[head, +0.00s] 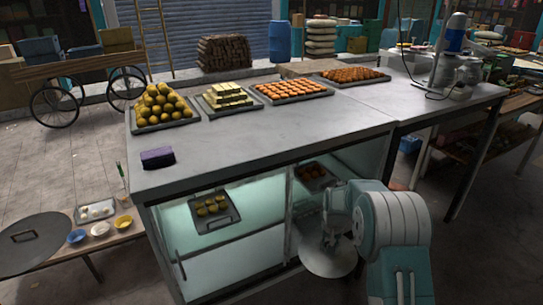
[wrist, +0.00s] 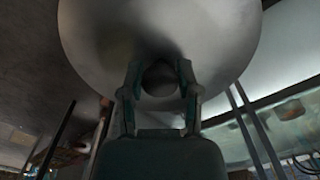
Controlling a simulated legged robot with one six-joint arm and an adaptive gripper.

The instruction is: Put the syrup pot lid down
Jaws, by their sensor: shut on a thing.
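My gripper (head: 331,238) is in front of the glass-fronted counter, low and right of the middle in the head view. It is shut on the knob of a round, pale grey metal lid (head: 328,262), which hangs in the air beside the counter's front. In the wrist view the two fingers (wrist: 160,78) close on the knob from both sides, and the lid (wrist: 160,30) fills the upper middle. The syrup pot cannot be made out for certain.
The counter top (head: 260,135) has free room in front of its trays of sweets. A purple box (head: 157,158) lies near its left edge. A large dark round lid with a handle (head: 30,252) is at the far left, beside a low table (head: 105,238) with bowls.

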